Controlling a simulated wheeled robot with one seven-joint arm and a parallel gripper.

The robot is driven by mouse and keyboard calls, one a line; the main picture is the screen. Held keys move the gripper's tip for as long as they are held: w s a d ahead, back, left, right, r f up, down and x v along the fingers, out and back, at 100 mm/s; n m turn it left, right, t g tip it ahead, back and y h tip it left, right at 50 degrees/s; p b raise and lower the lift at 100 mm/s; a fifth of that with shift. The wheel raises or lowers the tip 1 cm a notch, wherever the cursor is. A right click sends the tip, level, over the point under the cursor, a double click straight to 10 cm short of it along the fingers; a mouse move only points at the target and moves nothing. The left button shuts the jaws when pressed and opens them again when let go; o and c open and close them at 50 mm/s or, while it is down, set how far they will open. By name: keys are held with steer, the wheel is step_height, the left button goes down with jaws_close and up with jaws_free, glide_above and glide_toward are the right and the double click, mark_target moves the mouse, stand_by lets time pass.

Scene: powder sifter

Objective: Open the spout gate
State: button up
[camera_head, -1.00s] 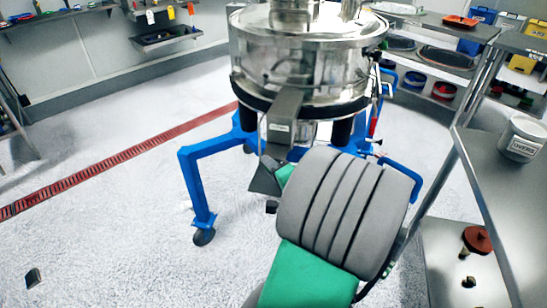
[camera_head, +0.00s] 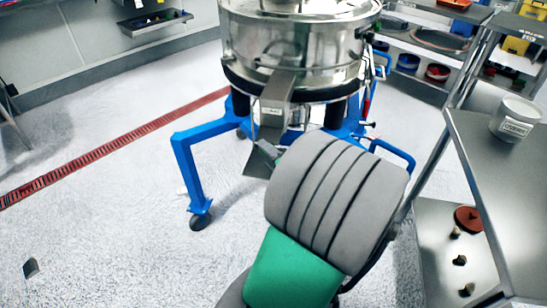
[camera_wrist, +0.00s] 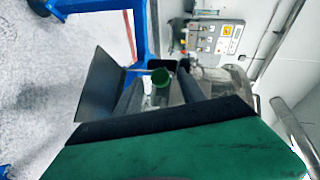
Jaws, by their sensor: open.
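The powder sifter (camera_head: 295,50) is a round steel drum on blue legs. Its steel spout (camera_head: 274,98) slopes down from the front. A dark flat plate (camera_head: 257,163) hangs below the spout; it also shows at the left of the wrist view (camera_wrist: 100,97). A green round knob (camera_wrist: 160,77) shows between the dark fingers of my gripper (camera_wrist: 161,88). The fingers are apart, one on each side of the knob. I cannot tell whether they touch it. In the head view my grey and green arm hides most of the gripper and the gate.
Blue sifter legs (camera_head: 190,175) stand around the spout. A control box (camera_wrist: 212,38) shows in the wrist view. A steel table (camera_head: 500,165) with a white labelled tub (camera_head: 514,120) stands at the right.

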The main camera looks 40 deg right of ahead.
steer(key=v, duration=0.5)
steer(key=shift+w, duration=0.1)
steer(key=w+a+r+n+g+y+p, duration=0.1)
steer(key=w+a+n+g+y+p, duration=0.15)
steer(key=a+n+p, duration=0.35)
steer(key=w+a+r+n+g+y+p, duration=0.1)
steer(key=w+a+n+g+y+p, duration=0.2)
steer(key=a, duration=0.6)
steer(key=s+a+r+n+g+h+p, duration=0.1)
steer(key=s+a+r+n+g+p, duration=0.2)
steer(key=r, duration=0.4)
steer(key=s+a+r+n+g+h+p, duration=0.1)
steer(key=s+a+r+n+g+p, duration=0.2)
steer(key=a+r+n+p, duration=0.3)
steer(key=shift+a+r, duration=0.4)
steer(key=shift+r, duration=0.25)
steer(key=shift+f, duration=0.1)
steer(key=shift+c, duration=0.5)
